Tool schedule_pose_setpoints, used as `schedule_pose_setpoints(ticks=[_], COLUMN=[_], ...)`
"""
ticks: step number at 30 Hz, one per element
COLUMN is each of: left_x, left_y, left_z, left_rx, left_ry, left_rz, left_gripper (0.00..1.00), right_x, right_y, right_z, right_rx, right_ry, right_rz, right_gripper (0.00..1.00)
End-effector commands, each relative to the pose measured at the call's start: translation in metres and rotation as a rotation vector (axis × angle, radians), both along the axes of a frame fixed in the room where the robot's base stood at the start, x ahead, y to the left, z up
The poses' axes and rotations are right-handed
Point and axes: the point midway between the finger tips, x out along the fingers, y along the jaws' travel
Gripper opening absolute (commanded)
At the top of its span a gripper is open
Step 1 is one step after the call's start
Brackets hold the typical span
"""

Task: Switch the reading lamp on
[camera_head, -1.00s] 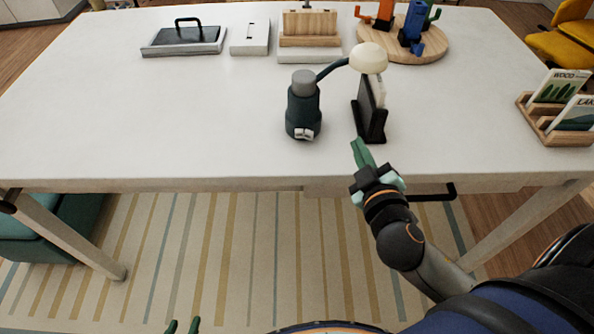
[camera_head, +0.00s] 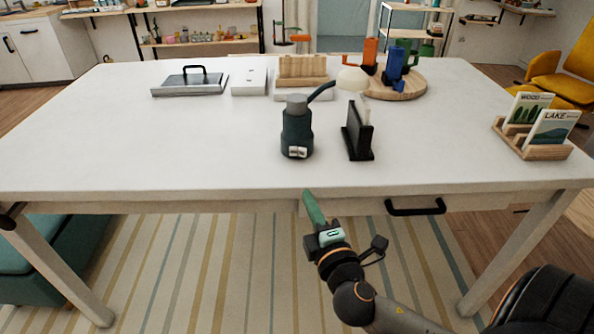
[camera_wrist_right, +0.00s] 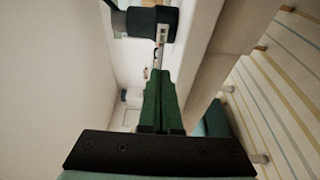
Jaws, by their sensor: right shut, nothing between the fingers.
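The reading lamp (camera_head: 297,130) stands upright near the table's front edge. It has a dark teal body, a grey cap and a thin arm to a cream shade (camera_head: 352,80), which shows no clear glow. A small white switch plate (camera_head: 297,152) is low on its front. My right gripper (camera_head: 309,198) is shut and empty, at the table's front edge, below and just right of the lamp in the picture and apart from it. In the right wrist view the green fingers (camera_wrist_right: 157,75) are together, pointing toward the lamp body (camera_wrist_right: 143,22) and its white plate (camera_wrist_right: 163,34).
A black upright holder (camera_head: 357,132) stands just right of the lamp. A wooden card rack (camera_head: 545,152) is at the right. A lidded tray (camera_head: 188,84), a white box (camera_head: 249,80) and a round wooden board (camera_head: 408,92) sit at the back. A drawer handle (camera_head: 416,209) projects below the tabletop.

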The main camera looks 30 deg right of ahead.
Motion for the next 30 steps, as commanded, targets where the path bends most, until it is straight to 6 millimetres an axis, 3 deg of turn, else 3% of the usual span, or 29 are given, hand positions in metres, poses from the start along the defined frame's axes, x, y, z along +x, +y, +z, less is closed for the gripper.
schedule_pose_setpoints(ticks=[14, 30], left_x=[0.004, -0.006], left_y=[-0.001, 0.005], left_z=[0.005, 0.006], left_rx=[-0.002, 0.005], left_ry=[-0.01, 0.003], left_rz=[-0.001, 0.008], left_gripper=[0.5, 0.5], right_x=[0.008, 0.096], right_y=[-0.002, -0.029], right_z=[0.0, 0.002], right_rx=[-0.002, -0.002], right_ry=[0.001, -0.002], right_rz=[0.0, -0.001], right_gripper=[0.0, 0.0])
